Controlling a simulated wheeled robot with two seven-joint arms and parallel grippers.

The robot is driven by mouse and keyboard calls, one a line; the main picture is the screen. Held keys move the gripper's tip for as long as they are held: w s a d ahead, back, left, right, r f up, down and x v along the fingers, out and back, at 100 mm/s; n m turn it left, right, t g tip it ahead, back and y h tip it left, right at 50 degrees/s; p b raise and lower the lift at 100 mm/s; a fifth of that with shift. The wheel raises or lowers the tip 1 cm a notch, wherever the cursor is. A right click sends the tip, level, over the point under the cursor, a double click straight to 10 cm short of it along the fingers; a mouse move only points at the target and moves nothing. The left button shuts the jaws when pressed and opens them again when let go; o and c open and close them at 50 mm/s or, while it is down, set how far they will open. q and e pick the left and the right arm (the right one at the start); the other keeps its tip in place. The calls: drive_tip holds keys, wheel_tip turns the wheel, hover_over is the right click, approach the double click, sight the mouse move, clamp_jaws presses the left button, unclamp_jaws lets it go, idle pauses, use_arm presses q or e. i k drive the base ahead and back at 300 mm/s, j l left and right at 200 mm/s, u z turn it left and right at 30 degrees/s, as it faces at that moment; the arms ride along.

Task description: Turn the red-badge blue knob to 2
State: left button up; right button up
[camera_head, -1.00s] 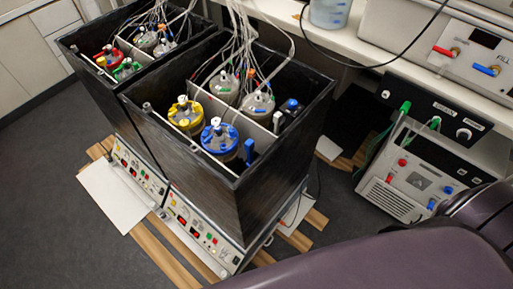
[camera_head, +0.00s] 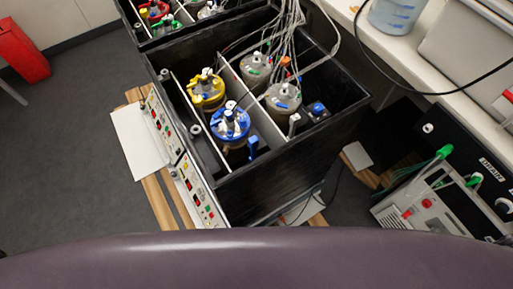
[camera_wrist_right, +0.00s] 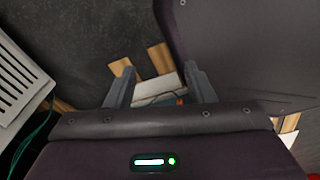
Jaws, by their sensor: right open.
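I cannot make out a blue knob with a red badge in any view. In the head view, two white control panels with small buttons and red displays, one nearer (camera_head: 201,196) and one farther (camera_head: 165,128), run along the front of the black shaker box (camera_head: 270,185). Their details are too small to read. My right gripper (camera_wrist_right: 160,87) is open in the right wrist view, with nothing between its fingers; floor, wood slats and a white sheet show beyond. Neither gripper shows in the head view; my purple body part fills its bottom.
Blue-topped (camera_head: 230,124) and yellow-topped (camera_head: 206,90) vessels stand in the box, with hoses above. A grey unit with red and green connectors (camera_head: 425,208) stands at right, below the white bench (camera_head: 375,45). Floor at left is open; a red object (camera_head: 22,52) stands far left.

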sight(317, 109)
drive_tip(key=k+l+u, duration=0.35)
drive_tip(key=k+l, duration=0.25)
drive_tip(key=k, duration=0.15)
